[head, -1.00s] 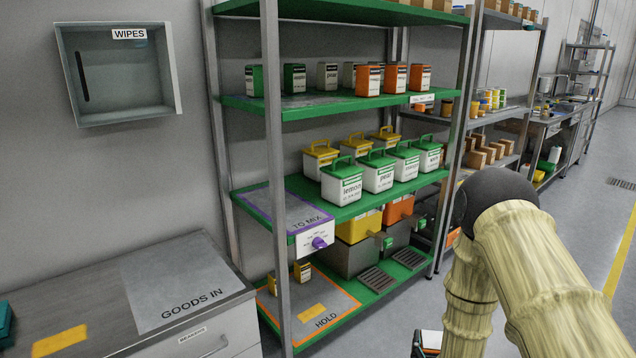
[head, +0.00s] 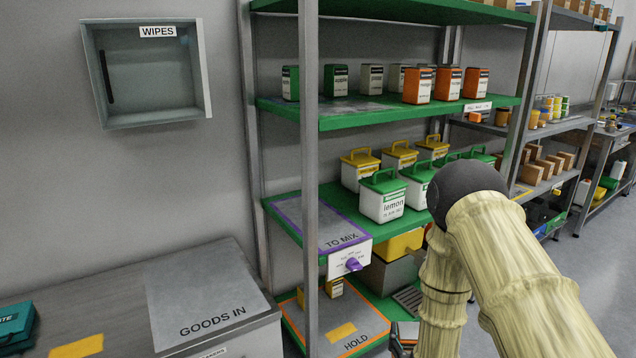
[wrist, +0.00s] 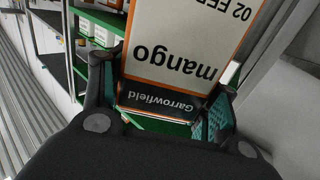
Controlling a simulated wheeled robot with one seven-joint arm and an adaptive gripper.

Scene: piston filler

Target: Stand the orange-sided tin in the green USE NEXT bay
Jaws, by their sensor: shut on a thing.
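In the wrist view my gripper (wrist: 163,100) is shut on a tin (wrist: 185,45) with a white face, orange edges and a dark band. Its print reads "mango" and "Garrowfield" and appears upside down there. Teal finger pads press on both its sides. In the head view my arm hides most of the gripper, low in the picture. Other orange-sided tins (head: 448,84) stand at the right of the upper green shelf, beside grey-sided and green-sided ones. I can read no USE NEXT sign, so I cannot tell which bay it is.
The rack's front post (head: 309,180) stands before the shelves. Lidded tubs (head: 383,200) fill part of the middle shelf, beside the clear TO MIX area (head: 315,225). Below is the HOLD bay (head: 355,335). A counter (head: 110,300) with a bare GOODS IN mat (head: 205,295) is at left.

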